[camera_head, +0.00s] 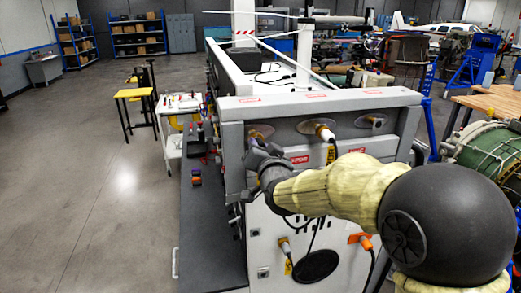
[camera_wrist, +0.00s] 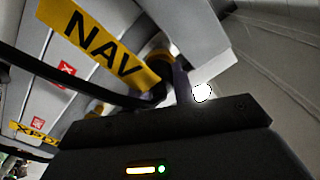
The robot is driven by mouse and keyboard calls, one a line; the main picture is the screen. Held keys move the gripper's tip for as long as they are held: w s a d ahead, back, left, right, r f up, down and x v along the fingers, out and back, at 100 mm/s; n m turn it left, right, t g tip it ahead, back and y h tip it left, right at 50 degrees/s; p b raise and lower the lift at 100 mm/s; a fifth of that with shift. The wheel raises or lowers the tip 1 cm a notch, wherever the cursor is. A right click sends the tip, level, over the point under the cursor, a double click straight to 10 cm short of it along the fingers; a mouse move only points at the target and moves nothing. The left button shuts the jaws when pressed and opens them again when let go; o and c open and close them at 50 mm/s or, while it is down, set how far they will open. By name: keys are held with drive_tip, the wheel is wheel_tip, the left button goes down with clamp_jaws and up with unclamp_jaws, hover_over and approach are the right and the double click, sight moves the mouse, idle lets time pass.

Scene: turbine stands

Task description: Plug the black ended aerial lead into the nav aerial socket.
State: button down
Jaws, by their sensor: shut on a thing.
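My gripper (camera_head: 262,153) is at the upper left of the grey console front, just below the left oval recess (camera_head: 261,130). In the wrist view its dark finger (camera_wrist: 182,82) is close to a brass-coloured round part (camera_wrist: 158,60). My gripper is shut on the black ended aerial lead (camera_wrist: 154,97), whose end is mostly hidden by the gripper. A yellow tag reading NAV (camera_wrist: 100,45) is beside it. The nav aerial socket cannot be made out clearly; whether the lead end touches it cannot be told.
A white ended lead (camera_head: 325,133) is in the middle recess, and the right recess (camera_head: 371,122) has no lead. An orange ended lead (camera_head: 365,242) and another tagged lead (camera_head: 285,246) are lower on the console. A yellow XPD-lettered tag (camera_wrist: 35,132) is at the wrist view's left.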

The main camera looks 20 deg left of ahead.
drive_tip(key=shift+w+r, duration=0.1)
drive_tip(key=shift+r, duration=0.3)
drive_tip(key=c, duration=1.3)
unclamp_jaws()
drive_tip(key=shift+w+f, duration=0.1)
drive_tip(key=shift+w, duration=0.05)
drive_tip(key=shift+o, duration=1.2)
drive_tip(key=shift+w+a+f, duration=0.25)
drive_tip(key=shift+a, duration=0.05)
drive_tip(key=shift+o, duration=0.8)
drive_tip(key=shift+s+d, duration=0.15)
drive_tip(key=shift+s, duration=0.1)
drive_tip(key=shift+w, duration=0.1)
drive_tip(key=shift+f, duration=0.1)
drive_tip(key=b+v, duration=0.4)
drive_tip(key=v, duration=0.3)
